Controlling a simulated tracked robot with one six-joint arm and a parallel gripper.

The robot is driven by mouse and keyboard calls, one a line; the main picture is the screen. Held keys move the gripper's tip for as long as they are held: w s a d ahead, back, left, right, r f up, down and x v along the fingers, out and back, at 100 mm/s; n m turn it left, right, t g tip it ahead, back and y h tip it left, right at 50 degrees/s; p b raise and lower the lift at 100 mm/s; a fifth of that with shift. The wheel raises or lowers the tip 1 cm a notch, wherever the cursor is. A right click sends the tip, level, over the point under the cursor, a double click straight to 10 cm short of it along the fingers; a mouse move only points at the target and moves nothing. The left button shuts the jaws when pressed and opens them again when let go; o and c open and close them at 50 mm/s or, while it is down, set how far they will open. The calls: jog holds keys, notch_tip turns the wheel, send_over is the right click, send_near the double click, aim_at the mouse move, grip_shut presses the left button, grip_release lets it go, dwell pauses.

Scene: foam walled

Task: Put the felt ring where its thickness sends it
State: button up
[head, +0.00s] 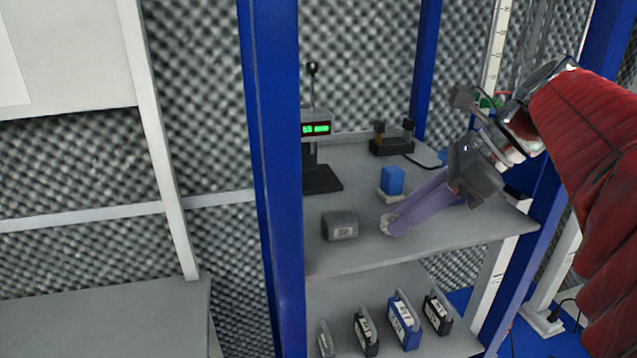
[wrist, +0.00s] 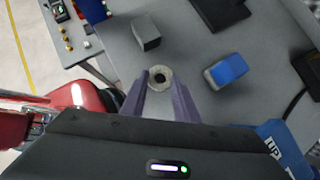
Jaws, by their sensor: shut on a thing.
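The pale felt ring (head: 385,224) is at the tips of my gripper's purple fingers, just above or on the grey upper shelf; I cannot tell which. In the wrist view the ring (wrist: 160,78) lies between the two fingertips, its dark hole facing the camera. My gripper (head: 391,226) is shut on it, reaching in from the right.
A dark fixture (head: 391,141) is at the back. A blue post (head: 272,180) rises at the shelf's left. The shelf's front middle is clear.

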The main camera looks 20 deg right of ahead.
jog(key=shift+s+f, duration=0.1)
jog(key=shift+f, duration=0.55)
jog(key=o, duration=1.2)
jog(key=shift+f, duration=0.15)
jog(key=shift+d, duration=0.1)
jog(key=v, duration=1.4)
jog(key=shift+a+r, duration=0.2)
jog(key=shift+r, duration=0.1)
jog(key=shift+s, duration=0.15)
